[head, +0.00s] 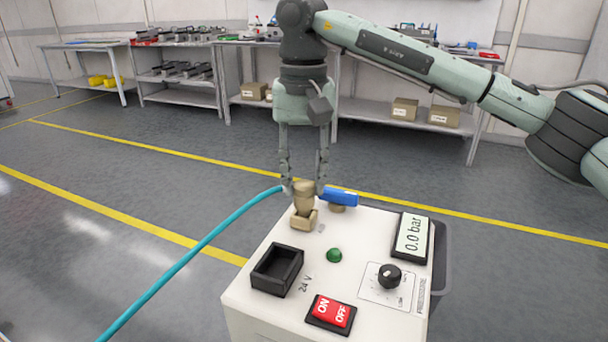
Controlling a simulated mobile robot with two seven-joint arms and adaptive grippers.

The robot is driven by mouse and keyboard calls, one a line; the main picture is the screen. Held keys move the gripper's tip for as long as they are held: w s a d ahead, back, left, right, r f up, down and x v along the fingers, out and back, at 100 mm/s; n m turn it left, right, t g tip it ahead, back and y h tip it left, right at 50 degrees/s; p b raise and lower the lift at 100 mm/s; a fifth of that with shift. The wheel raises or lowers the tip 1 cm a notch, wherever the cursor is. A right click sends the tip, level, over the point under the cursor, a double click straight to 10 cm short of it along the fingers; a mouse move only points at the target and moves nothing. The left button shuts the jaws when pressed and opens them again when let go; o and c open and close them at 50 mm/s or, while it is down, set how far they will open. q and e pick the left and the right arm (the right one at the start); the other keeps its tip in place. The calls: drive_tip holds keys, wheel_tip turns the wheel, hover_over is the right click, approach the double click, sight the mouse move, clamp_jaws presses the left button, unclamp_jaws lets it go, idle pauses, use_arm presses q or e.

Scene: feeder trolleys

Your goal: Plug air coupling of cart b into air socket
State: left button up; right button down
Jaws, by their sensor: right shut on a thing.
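My right gripper (304,184) reaches down from above and is shut on the brass air coupling (304,197) at the far left corner of the white box. A teal hose (205,243) runs from the coupling down to the lower left. The tan air socket (303,220) sits on the box top, directly below the coupling in the picture. The coupling is roughly upright and overlaps the socket in this view; I cannot tell whether it is seated in it or just above it. My left gripper is not in view.
The white box top (258,318) carries a blue valve handle (340,196) just right of the coupling, a 0.0 bar display (411,237), a knob (389,275), a green button (334,255), a red switch (331,312) and a black 24 V receptacle (277,268). Shelves stand behind.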

drive_tip(key=shift+f+b, duration=0.3)
drive_tip(key=shift+f, duration=0.2)
drive_tip(key=c, duration=1.1)
unclamp_jaws()
drive_tip(key=shift+o, duration=0.2)
